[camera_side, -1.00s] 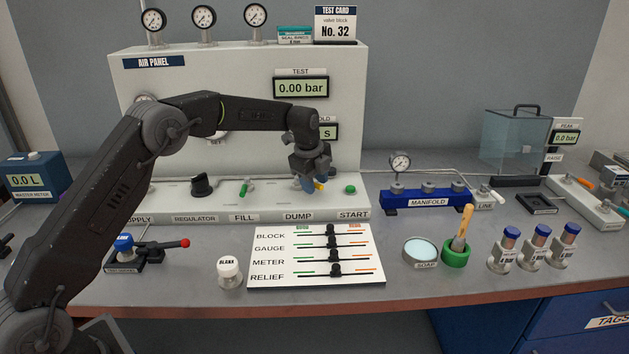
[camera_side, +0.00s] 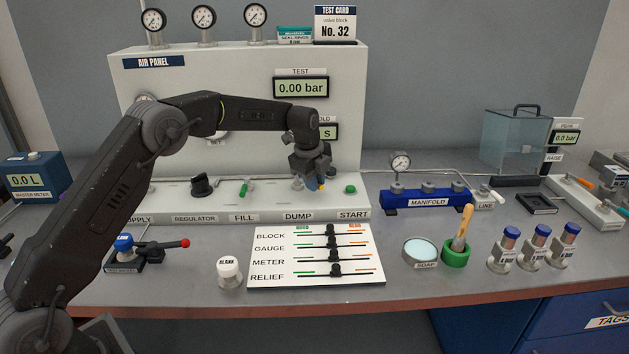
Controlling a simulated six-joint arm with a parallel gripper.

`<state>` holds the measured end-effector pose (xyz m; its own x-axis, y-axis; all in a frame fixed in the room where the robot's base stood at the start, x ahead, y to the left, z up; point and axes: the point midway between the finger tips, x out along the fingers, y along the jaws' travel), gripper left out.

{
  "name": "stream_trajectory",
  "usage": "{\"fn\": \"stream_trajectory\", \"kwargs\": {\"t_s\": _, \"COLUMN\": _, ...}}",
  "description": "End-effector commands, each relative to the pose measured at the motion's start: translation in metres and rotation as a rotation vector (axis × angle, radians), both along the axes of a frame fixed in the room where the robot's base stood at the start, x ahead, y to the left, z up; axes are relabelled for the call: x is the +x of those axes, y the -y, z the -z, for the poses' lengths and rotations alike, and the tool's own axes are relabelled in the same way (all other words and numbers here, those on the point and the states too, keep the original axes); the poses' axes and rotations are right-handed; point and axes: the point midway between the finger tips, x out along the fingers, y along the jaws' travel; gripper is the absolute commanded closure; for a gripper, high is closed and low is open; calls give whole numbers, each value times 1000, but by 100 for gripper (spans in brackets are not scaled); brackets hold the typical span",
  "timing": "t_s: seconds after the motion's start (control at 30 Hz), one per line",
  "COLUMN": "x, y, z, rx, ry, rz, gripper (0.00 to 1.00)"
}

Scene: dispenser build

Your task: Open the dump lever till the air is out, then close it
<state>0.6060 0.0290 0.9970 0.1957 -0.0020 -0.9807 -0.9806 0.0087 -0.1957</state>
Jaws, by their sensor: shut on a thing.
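The dump lever (camera_side: 321,187) stands above the DUMP label (camera_side: 298,216) on the air panel's front ledge. Only a small orange-yellow piece of its handle shows; the rest is hidden behind my gripper. A grey valve part (camera_side: 297,184) shows just left of the fingertips. The exact angle of the lever cannot be told. The TEST display (camera_side: 301,88) reads 0.00 bar.
The green FILL lever (camera_side: 245,188) and black regulator knob (camera_side: 202,185) stand left of my gripper. The green START button (camera_side: 350,189) is close on the right. A white slider card (camera_side: 270,257) lies in front. The blue manifold (camera_side: 428,201) is farther right.

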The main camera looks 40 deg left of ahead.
Motion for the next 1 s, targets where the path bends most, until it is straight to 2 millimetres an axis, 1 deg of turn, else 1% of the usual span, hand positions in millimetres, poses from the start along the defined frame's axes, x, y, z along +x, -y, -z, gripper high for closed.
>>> {"fn": "stream_trajectory", "kwargs": {"t_s": 0.17, "x": -2, "y": -1, "z": -1, "rx": 0, "ry": -1, "rz": 20, "gripper": 100}}
{"fn": "stream_trajectory", "kwargs": {"t_s": 0.37, "x": -8, "y": -2, "z": -1, "rx": 0, "ry": -1, "rz": 109, "gripper": 100}}
{"fn": "stream_trajectory", "kwargs": {"t_s": 1.0, "x": -37, "y": -16, "z": -1, "rx": 0, "ry": -1, "rz": 607, "gripper": 100}}
